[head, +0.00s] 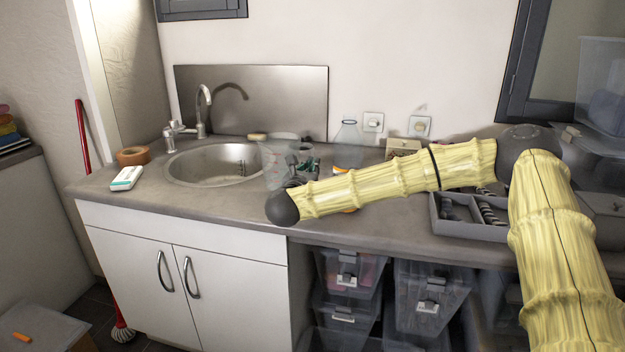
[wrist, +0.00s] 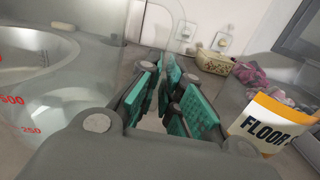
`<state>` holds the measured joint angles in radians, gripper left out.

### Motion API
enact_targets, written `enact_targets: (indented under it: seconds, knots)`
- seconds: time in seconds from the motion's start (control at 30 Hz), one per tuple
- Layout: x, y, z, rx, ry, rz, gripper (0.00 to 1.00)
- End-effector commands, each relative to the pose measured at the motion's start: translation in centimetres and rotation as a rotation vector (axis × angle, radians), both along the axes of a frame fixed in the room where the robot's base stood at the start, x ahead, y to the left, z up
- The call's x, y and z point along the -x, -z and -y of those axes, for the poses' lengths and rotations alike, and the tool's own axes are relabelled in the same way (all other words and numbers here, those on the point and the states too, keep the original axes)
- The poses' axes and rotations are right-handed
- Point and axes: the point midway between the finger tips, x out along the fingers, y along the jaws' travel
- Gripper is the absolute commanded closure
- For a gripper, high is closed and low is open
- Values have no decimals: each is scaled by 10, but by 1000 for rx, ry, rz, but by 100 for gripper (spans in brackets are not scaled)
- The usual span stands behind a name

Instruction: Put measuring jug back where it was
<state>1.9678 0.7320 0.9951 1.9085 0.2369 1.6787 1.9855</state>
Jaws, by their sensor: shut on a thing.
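The measuring jug is clear, with red markings; it shows in the head view (head: 279,165), in front of the sink's right edge. In the wrist view the jug (wrist: 30,95) fills the left side, close to the camera, with its red numbers readable. My gripper (head: 309,167) is at the jug's right side, partly hidden behind my arm. In the wrist view its teal-padded fingers (wrist: 168,95) are close together, shut on the jug. The exact part gripped is hard to make out because it is clear. Whether the jug's base touches the counter is hidden.
The sink (head: 213,165) lies left of the jug. A clear bottle (head: 347,135) stands behind my arm, near a container labelled "FLOOR" (wrist: 268,122). A patterned box (wrist: 213,62) is by the wall sockets. A grey divided tray (head: 468,230) is at right.

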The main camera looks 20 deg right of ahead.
Motion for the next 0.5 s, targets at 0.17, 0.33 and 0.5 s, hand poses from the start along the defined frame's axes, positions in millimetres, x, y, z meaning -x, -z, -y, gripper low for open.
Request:
enact_targets:
  seconds: [0.17,0.33,0.5]
  knots:
    - [1,24,0,1,0,-1,100]
    - [1,34,0,0,0,2,100]
    - [1,34,0,0,0,2,100]
